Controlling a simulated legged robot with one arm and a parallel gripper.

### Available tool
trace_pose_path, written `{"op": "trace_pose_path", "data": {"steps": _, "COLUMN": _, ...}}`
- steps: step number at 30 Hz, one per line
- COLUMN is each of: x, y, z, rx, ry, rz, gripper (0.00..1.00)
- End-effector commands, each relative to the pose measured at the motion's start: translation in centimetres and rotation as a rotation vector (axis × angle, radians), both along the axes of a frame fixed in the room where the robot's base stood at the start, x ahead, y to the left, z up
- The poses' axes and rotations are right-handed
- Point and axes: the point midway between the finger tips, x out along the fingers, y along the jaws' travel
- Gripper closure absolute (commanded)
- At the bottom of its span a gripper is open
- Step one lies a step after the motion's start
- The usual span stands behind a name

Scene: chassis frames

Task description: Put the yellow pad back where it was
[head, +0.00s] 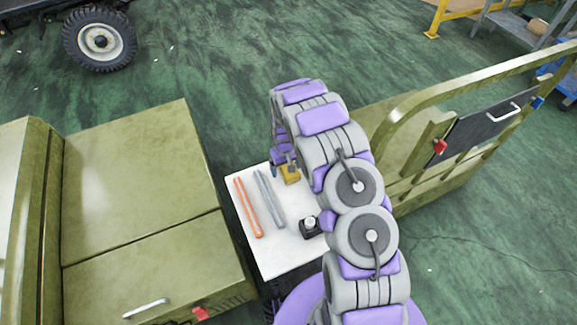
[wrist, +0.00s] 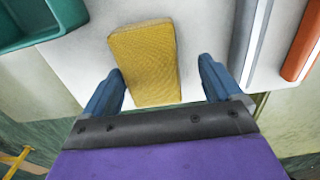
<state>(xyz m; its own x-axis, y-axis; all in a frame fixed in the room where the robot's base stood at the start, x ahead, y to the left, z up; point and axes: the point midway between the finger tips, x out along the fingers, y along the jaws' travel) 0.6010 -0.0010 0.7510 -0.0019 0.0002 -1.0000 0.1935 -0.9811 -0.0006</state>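The yellow pad (head: 291,175) lies on a white tabletop (head: 271,260), partly hidden by my arm in the head view. In the wrist view the pad (wrist: 146,52) shows as a textured yellow block on the white surface. My gripper (wrist: 160,66) is open, with one blue finger on each side of the pad's near end. Gaps show between the pad and both fingers, wider on the right. In the head view my gripper (head: 284,167) is just over the pad. I cannot tell its exact height.
An orange bar (head: 248,208) and a grey bar (head: 269,199) lie left of the pad. A small black item (head: 309,227) sits near my arm. A teal container (wrist: 38,22) shows in the wrist view. Olive cabinets (head: 135,185) stand left and an olive railed panel (head: 450,140) right.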

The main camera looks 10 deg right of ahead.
Motion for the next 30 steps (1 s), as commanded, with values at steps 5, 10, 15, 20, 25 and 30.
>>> {"op": "trace_pose_path", "data": {"steps": 5, "x": 0.0, "y": -0.2, "z": 0.0, "rx": 0.003, "ry": 0.0, "rz": 0.002, "gripper": 0.06}}
{"op": "trace_pose_path", "data": {"steps": 10, "x": 0.0, "y": -0.6, "z": 0.1, "rx": 0.008, "ry": 0.0, "rz": 0.001, "gripper": 0.06}}
{"op": "trace_pose_path", "data": {"steps": 15, "x": 0.0, "y": -0.6, "z": 1.1, "rx": 0.007, "ry": -0.001, "rz": 0.001, "gripper": 0.06}}
{"op": "trace_pose_path", "data": {"steps": 20, "x": 0.0, "y": -0.2, "z": 3.5, "rx": 0.003, "ry": -0.001, "rz": 0.003, "gripper": 0.06}}
{"op": "trace_pose_path", "data": {"steps": 25, "x": 0.1, "y": -0.1, "z": 7.0, "rx": 0.002, "ry": -0.004, "rz": 0.002, "gripper": 0.06}}
{"op": "trace_pose_path", "data": {"steps": 30, "x": 0.2, "y": -0.4, "z": 10.4, "rx": 0.005, "ry": -0.005, "rz": 0.001, "gripper": 0.06}}
